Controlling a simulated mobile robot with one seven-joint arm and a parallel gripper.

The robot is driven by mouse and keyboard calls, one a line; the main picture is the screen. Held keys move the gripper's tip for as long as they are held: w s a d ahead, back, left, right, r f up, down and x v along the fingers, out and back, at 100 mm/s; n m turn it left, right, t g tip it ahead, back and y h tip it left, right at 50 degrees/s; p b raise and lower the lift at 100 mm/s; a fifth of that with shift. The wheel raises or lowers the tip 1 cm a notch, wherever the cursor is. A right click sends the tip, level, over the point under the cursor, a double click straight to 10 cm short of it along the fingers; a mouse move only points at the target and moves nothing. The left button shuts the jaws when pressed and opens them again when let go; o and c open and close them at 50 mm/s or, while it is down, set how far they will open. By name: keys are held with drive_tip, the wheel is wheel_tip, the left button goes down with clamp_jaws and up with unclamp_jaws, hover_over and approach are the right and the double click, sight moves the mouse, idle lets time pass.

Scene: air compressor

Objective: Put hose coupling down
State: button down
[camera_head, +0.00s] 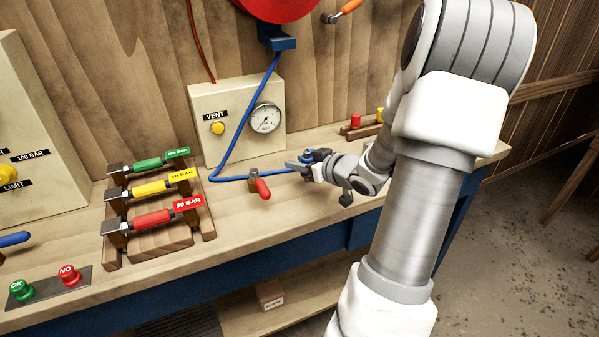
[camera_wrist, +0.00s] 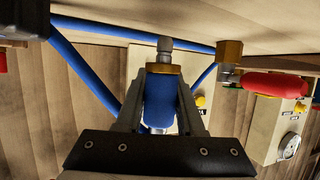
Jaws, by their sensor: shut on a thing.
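The hose coupling (camera_wrist: 160,98) is a blue cylinder with a brass collar and a grey metal nipple. In the wrist view it sits between the two fingers of my gripper (camera_wrist: 160,85), which is shut on it. In the head view my gripper (camera_head: 303,165) is low over the workbench, to the right of the red-handled valve (camera_head: 260,187). The coupling is mostly hidden there by my gripper. I cannot tell whether it touches the bench. A blue hose (camera_head: 243,115) drops from the red reel and runs right, toward my gripper.
Behind stands a box with a gauge (camera_head: 266,118) and yellow vent button. A wooden rack (camera_head: 207,222) with green, yellow and red tools lies left. A small rack (camera_head: 357,130) with red and yellow parts stands right. The bench front (camera_head: 290,219) looks bare.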

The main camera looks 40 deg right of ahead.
drive_tip(key=shift+f, duration=0.9)
drive_tip(key=shift+f, duration=0.2)
drive_tip(key=c, duration=0.5)
unclamp_jaws()
drive_tip(key=shift+s+r, duration=0.25)
drive_tip(key=shift+r, duration=0.15)
drive_tip(key=p+v, duration=0.3)
drive_tip(key=v, duration=0.8)
drive_tip(key=shift+s, duration=0.3)
drive_tip(key=shift+w, duration=0.1)
